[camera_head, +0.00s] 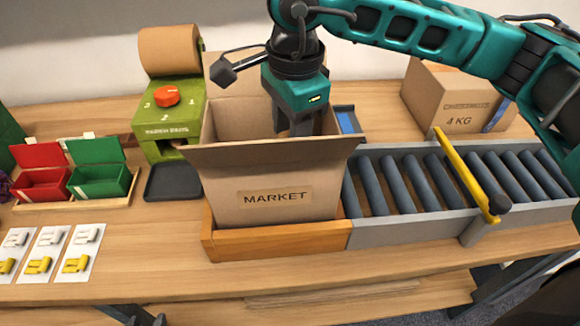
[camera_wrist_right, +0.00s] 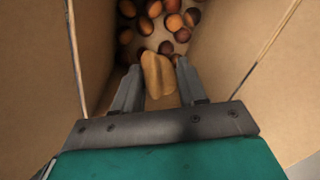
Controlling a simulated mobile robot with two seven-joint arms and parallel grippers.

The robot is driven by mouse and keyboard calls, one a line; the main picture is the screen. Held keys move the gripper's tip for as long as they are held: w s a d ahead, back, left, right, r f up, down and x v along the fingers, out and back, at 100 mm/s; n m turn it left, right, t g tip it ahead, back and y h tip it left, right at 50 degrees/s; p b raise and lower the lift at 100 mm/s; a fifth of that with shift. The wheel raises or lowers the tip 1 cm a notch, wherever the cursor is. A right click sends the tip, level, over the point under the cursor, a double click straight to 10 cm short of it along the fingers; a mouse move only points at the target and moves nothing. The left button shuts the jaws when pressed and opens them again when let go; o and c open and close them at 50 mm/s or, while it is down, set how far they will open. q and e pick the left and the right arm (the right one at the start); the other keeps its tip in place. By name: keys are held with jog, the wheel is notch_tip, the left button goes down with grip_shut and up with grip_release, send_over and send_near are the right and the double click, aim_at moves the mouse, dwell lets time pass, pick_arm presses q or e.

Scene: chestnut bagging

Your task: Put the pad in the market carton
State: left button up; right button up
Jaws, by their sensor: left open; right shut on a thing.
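The open cardboard carton marked MARKET (camera_head: 270,190) stands upright in the middle of the table, flaps up. My right gripper (camera_head: 296,124) reaches down into it from above, and the front wall hides its fingertips. In the right wrist view my right gripper (camera_wrist_right: 158,82) is shut on the tan, crumpled pad (camera_wrist_right: 159,68). The pad is held between the carton walls, over several loose brown chestnuts (camera_wrist_right: 172,22) on the carton floor. I cannot tell whether the pad touches them. My left gripper is not seen in either view.
A roller conveyor (camera_head: 420,180) with a yellow bar (camera_head: 465,172) runs right of the carton. A 4 KG box (camera_head: 450,100) stands behind it. A green paper machine (camera_head: 165,115), a dark tray (camera_head: 172,182) and red and green bins (camera_head: 98,180) stand left.

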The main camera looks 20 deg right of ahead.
notch_tip(320, 180, down, 9)
jog(key=shift+r, duration=0.1)
dwell(0.3)
jog(key=shift+f, duration=0.2)
jog(key=o, duration=1.1)
jog(key=shift+r, duration=0.1)
jog(key=shift+r, duration=0.2)
jog(key=r, duration=0.8)
jog(key=s+r, duration=0.1)
jog(key=r, duration=0.2)
jog(key=shift+r, duration=0.4)
jog(key=shift+d, duration=0.1)
